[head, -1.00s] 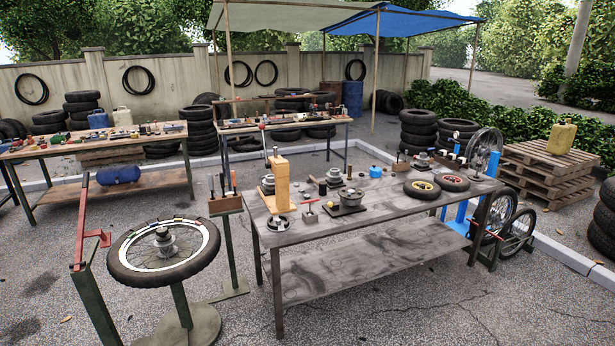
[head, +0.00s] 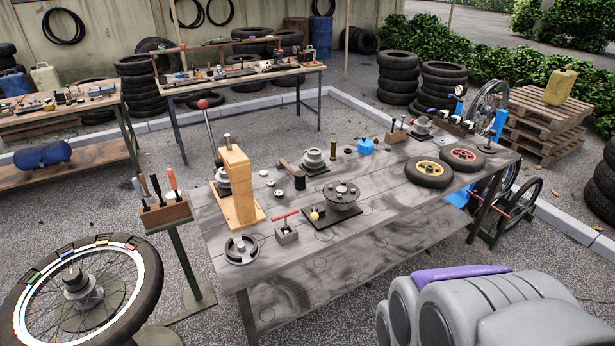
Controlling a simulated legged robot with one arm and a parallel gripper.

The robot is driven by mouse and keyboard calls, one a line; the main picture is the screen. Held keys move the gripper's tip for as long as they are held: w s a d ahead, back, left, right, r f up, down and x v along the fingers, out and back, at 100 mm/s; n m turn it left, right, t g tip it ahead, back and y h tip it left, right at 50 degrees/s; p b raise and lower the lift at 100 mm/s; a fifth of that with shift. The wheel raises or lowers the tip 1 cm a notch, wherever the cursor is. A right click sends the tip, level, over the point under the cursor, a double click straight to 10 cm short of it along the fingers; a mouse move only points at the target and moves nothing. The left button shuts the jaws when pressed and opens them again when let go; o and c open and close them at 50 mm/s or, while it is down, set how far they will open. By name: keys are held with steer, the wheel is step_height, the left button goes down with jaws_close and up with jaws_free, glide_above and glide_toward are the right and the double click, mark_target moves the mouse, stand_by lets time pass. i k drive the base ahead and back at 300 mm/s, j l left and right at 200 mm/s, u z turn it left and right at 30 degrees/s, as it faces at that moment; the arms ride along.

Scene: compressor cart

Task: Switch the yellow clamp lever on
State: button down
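A small yellow ball knob (head: 315,215) shows at the left front of a black base plate (head: 322,222) on the grey workbench (head: 390,262). A dark round toothed or drilled disc (head: 343,194) sits on the same plate. The yellow knob looks like the end of the clamp lever; its arm is too small to make out, so I cannot tell its position. Grey rounded parts with a purple panel, which look like my own arm, fill the lower right. No gripper fingers show.
Near the knob are a red T-handle on a small block (head: 286,228), a wooden post (head: 237,185) with a red-knobbed lever, and a hammer (head: 294,176). Two small wheels (head: 429,173) lie right. Pavement is open before the bench.

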mark_target(314, 217)
steer(key=i+j+z, duration=0.15)
steer(key=i, duration=0.3)
steer(key=i+z, duration=0.15)
steer(key=i, duration=0.25)
